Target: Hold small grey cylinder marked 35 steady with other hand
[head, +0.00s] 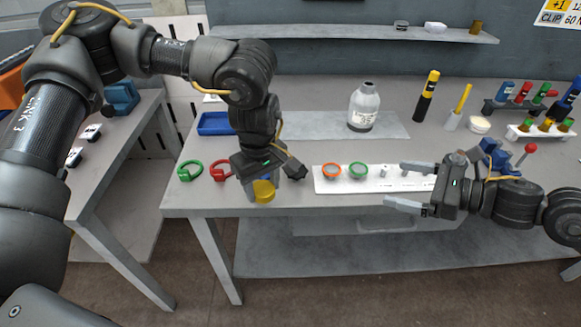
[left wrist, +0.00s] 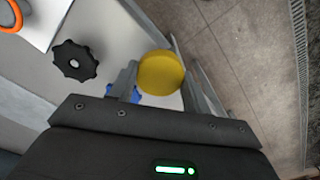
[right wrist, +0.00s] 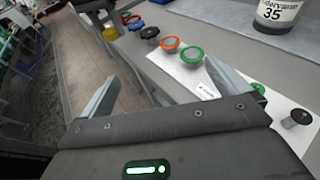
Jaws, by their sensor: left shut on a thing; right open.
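A grey bottle-shaped cylinder (head: 363,108) with a pale label stands upright on the mat at the back of the bench. In the right wrist view, the lower part of this bottle (right wrist: 277,14) shows the mark 35. Neither gripper touches it. My left gripper (head: 262,186) is at the front edge of the bench, shut on a yellow round piece (left wrist: 161,72). A blue part shows close behind that piece. My right gripper (head: 397,184) is open and empty over the right part of the white strip, in front of the bottle.
The white strip (head: 325,184) carries an orange ring (head: 332,170), a green ring (head: 358,170) and small grey pegs. A black knob (left wrist: 75,62) lies near my left gripper. A blue tray (head: 216,124) is at left. Tools and a coloured rack (head: 540,133) stand at right.

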